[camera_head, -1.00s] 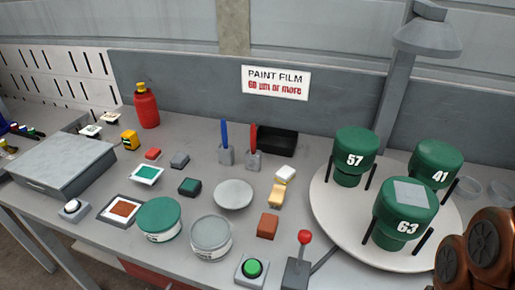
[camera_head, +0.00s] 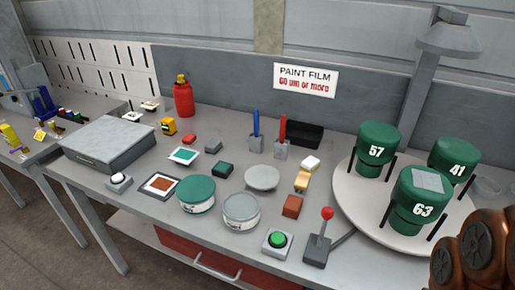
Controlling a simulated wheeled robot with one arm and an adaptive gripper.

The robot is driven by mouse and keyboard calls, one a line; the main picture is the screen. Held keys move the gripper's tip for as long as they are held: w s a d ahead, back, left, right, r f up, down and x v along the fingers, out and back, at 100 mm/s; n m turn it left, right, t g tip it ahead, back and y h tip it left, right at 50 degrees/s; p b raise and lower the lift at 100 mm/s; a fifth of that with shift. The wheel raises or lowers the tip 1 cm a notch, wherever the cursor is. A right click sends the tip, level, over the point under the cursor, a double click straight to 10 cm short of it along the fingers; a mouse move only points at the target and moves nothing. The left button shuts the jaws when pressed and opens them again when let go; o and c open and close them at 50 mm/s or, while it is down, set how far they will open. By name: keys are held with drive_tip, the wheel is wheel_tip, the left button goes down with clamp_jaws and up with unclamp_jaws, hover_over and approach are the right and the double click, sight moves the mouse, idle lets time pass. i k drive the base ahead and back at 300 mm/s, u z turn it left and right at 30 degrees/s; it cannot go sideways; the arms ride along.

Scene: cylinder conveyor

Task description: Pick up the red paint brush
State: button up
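The red paint brush (camera_head: 282,127) stands upright in a small grey holder (camera_head: 281,149) near the back of the grey workbench. Only its red handle shows; its lower end is hidden in the holder. A blue-handled brush (camera_head: 256,122) stands in a like holder (camera_head: 255,143) just to its left. My gripper is not in view; only copper-brown parts of my arm show at the bottom right corner, well apart from the brush.
A black box (camera_head: 305,134) sits right behind the red brush. Three green numbered cylinders (camera_head: 377,146) stand on a white round plate (camera_head: 345,205) at right. A red-knobbed lever (camera_head: 326,214), green button (camera_head: 278,239) and round tins (camera_head: 241,212) line the front. A red bottle (camera_head: 183,98) stands at back left.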

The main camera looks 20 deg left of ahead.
sight(282, 124)
drive_tip(key=u, duration=0.45)
drive_tip(key=k, duration=1.05)
drive_tip(key=u, duration=1.2)
drive_tip(key=i, duration=0.55)
drive_tip(key=u, duration=0.7)
drive_tip(key=i, duration=0.6)
drive_tip(key=z, duration=0.7)
drive_tip(key=i, duration=0.55)
drive_tip(key=z, duration=0.6)
drive_tip(key=i, duration=0.5)
drive_tip(key=z, duration=0.05)
